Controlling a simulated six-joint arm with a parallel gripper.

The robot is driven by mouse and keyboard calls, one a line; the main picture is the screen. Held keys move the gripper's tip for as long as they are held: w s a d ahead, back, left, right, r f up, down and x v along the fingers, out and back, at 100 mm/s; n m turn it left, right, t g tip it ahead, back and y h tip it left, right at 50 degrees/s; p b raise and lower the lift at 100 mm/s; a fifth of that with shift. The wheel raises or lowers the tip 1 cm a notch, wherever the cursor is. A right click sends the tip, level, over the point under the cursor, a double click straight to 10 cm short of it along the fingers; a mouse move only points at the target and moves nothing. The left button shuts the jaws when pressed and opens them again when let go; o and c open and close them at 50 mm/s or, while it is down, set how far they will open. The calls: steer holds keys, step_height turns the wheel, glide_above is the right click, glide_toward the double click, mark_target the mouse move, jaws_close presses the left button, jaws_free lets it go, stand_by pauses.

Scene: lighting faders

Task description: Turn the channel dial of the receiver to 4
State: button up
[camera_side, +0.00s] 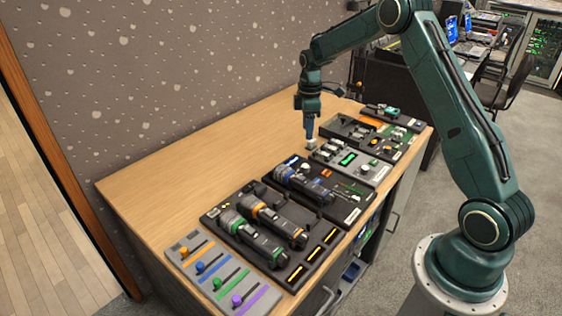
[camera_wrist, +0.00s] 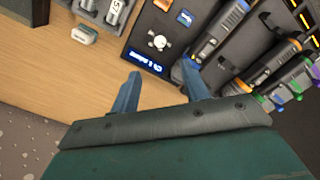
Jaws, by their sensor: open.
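A black panel (camera_wrist: 136,42) carries a pale, round, lobed dial (camera_wrist: 158,42) with small white marks around it. Its blue and white label (camera_wrist: 146,62) seems to start with "Ch"; I cannot read the dial's setting. In the side view the panel (camera_side: 338,216) is mid-row, holding a blue-ringed microphone (camera_side: 316,188). I cannot be sure this panel is the receiver. My gripper (camera_wrist: 161,72) is open with nothing between its blue fingers, and the dial appears beyond the fingertips. In the side view my gripper (camera_side: 310,132) points down behind the row, above the wooden top, apart from the panel.
A small whitish block (camera_side: 311,143) lies on the wood below my gripper. A grey unit (camera_side: 362,172) with a green display stands to the right of the panel. More microphones (camera_side: 263,216) and a slider board (camera_side: 222,276) are to the left. The back of the table (camera_side: 215,150) is clear.

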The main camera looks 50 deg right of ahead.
mark_target(305, 166)
steer(key=shift+f, duration=0.2)
step_height(305, 166, down, 13)
steer(key=shift+f, duration=0.2)
stand_by(0.6)
steer(key=c, duration=1)
